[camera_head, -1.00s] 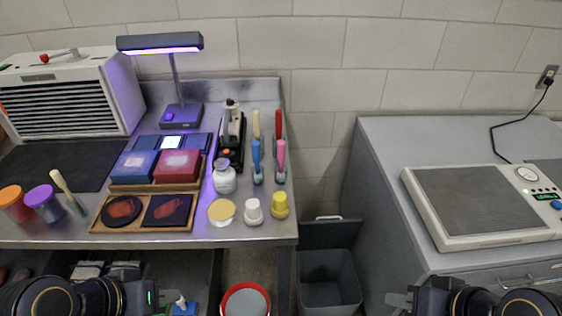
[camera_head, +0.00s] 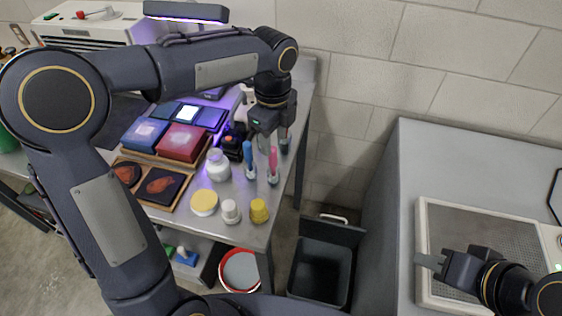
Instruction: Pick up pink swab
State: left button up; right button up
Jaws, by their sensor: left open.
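The pink swab (camera_head: 273,159) stands upright near the right edge of the metal bench, its pink handle up. The blue swab (camera_head: 249,154) stands just left of it. My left gripper (camera_head: 272,139) is open and points down, directly above and slightly behind the pink swab. I cannot tell whether its fingers touch a swab. The gripper and arm hide the swabs behind, which are cream and red. My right gripper (camera_head: 430,262) is over the grey device at the right, far from the swabs; its jaw state is unclear.
A lamp (camera_head: 186,11) hangs behind. A grey bin (camera_head: 321,272) stands in the gap right of the bench.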

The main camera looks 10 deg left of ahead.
aim_at(273, 148)
pick_arm(q)
jog(key=f, duration=0.3)
jog(key=f+p, duration=0.1)
jog(key=f, duration=0.3)
jog(key=shift+w+a, duration=0.15)
jog(key=shift+a, duration=0.05)
jog(key=shift+r, duration=0.1)
grip_shut()
